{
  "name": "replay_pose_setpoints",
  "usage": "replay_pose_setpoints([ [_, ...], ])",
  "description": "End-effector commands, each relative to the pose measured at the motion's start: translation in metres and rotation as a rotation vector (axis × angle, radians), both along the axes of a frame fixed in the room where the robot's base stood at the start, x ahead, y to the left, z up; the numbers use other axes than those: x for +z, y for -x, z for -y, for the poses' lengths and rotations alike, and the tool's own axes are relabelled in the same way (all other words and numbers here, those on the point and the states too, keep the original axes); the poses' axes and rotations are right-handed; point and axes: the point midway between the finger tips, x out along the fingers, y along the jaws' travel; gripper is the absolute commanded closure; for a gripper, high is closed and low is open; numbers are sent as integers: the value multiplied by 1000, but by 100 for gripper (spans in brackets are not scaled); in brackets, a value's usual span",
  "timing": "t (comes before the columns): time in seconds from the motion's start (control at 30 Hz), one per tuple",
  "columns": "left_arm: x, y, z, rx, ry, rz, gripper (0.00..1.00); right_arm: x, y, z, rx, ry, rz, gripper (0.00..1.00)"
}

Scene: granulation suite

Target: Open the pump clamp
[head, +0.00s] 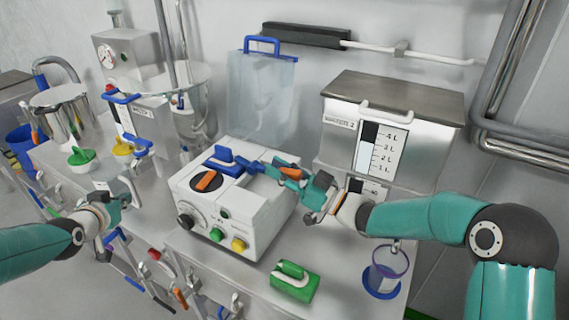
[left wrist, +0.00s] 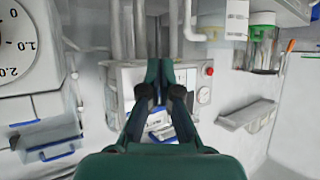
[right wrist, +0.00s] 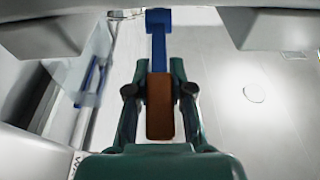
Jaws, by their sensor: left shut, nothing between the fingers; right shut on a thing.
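The white pump (head: 235,205) stands mid-bench, with a blue clamp piece (head: 225,160) and an orange bar on a dark disc on top. A blue clamp lever (head: 255,166) reaches right from it toward my right gripper (head: 283,170). My right gripper is shut on the lever's orange grip (head: 291,172). In the right wrist view the orange-brown grip (right wrist: 160,105) sits between the fingers, with the blue lever (right wrist: 158,40) beyond. My left gripper (head: 122,197) is shut and empty, left of the pump and apart from it. Its closed fingers also show in the left wrist view (left wrist: 160,95).
A steel hopper with a level scale (head: 385,135) stands behind my right arm. Steel pots (head: 65,112) and green and yellow funnels stand left.

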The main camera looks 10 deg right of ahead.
Motion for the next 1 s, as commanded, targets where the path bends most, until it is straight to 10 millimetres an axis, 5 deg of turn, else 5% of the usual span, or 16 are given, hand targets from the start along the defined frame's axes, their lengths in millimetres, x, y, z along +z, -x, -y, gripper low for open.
replay_pose_setpoints([
  [0.03, 53, -13, -5, 23, 10, 60, 100, -1, -1, 3, -7, 1, -3, 100],
  [0.2, 188, -18, -17, 91, 90, 185, 100, -1, -1, 3, -7, 0, -3, 100],
  [0.47, 348, 23, -24, 143, 230, 339, 100, -2, -1, 3, -7, 1, -4, 100],
  [0.73, 286, 11, 139, -147, 249, 23, 100, -2, -1, 2, -5, 1, -3, 100],
  [0.9, 250, 38, 246, -358, 208, -182, 100, -2, -1, 2, -5, 1, -3, 100],
  [1.0, 235, 59, 290, -456, 177, -272, 100, -2, -1, 2, -5, 1, -3, 100],
])
